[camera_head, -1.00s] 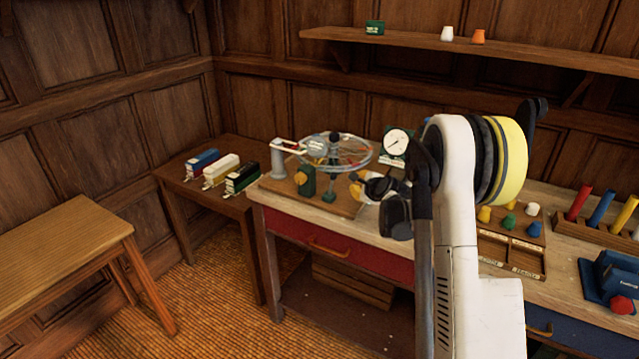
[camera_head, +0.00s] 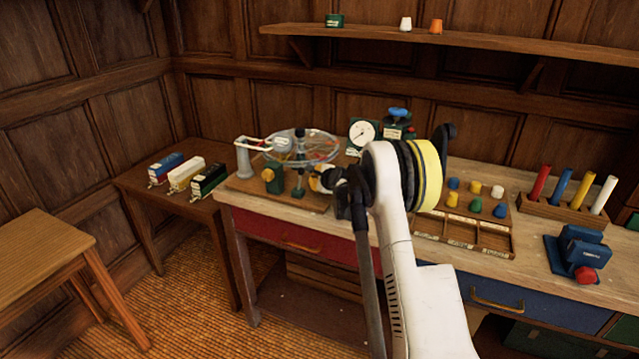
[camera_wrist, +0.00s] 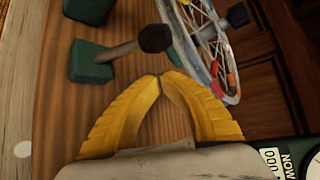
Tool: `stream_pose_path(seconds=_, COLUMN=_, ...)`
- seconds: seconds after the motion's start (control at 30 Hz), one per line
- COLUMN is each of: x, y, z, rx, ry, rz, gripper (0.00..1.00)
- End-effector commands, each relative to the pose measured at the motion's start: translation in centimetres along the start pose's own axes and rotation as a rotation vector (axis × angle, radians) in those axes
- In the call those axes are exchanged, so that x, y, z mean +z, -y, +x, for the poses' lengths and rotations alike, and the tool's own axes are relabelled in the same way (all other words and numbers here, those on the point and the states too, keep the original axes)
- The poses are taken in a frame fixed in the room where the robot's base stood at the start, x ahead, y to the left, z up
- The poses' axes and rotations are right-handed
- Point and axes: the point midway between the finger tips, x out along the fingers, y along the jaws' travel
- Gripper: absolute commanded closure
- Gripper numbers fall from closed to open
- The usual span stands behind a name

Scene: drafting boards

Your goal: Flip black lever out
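The lever (camera_wrist: 124,49) is a grey rod with a black knob, rising from a dark green base block in the wrist view. Its knob is near the rim of a spoked wheel (camera_wrist: 207,50). In the head view, the wheel (camera_head: 318,147) stands on a wooden board, with the lever's green base (camera_head: 298,192) in front of it. My gripper (camera_wrist: 160,75) has yellow fingers whose tips meet with nothing between them. They point toward the lever and wheel, just below the knob in the picture, seemingly apart from it. In the head view, my arm partly hides the gripper (camera_head: 322,180).
An orange knob (camera_head: 268,173) on a green block sits left of the lever. A white post (camera_head: 243,160) stands at the wheel's left, a dial gauge (camera_head: 363,132) behind right. A sorting tray (camera_head: 463,231) with coloured pegs is right of my arm.

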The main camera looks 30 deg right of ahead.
Motion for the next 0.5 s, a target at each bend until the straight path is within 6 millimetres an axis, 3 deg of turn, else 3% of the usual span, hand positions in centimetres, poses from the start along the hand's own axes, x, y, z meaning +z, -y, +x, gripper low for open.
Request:
stream_pose_path(seconds=0.03, x=0.1, y=-0.2, z=0.7, rx=0.0, ry=0.001, rz=-0.001, gripper=1.0)
stream_pose_path(seconds=0.23, x=2.4, y=-0.1, z=-1.4, rx=0.0, ry=0.001, rz=-0.002, gripper=1.0)
stream_pose_path(seconds=0.5, x=3.1, y=0.1, z=-2.1, rx=-0.001, ry=-0.001, rz=-0.001, gripper=1.0)
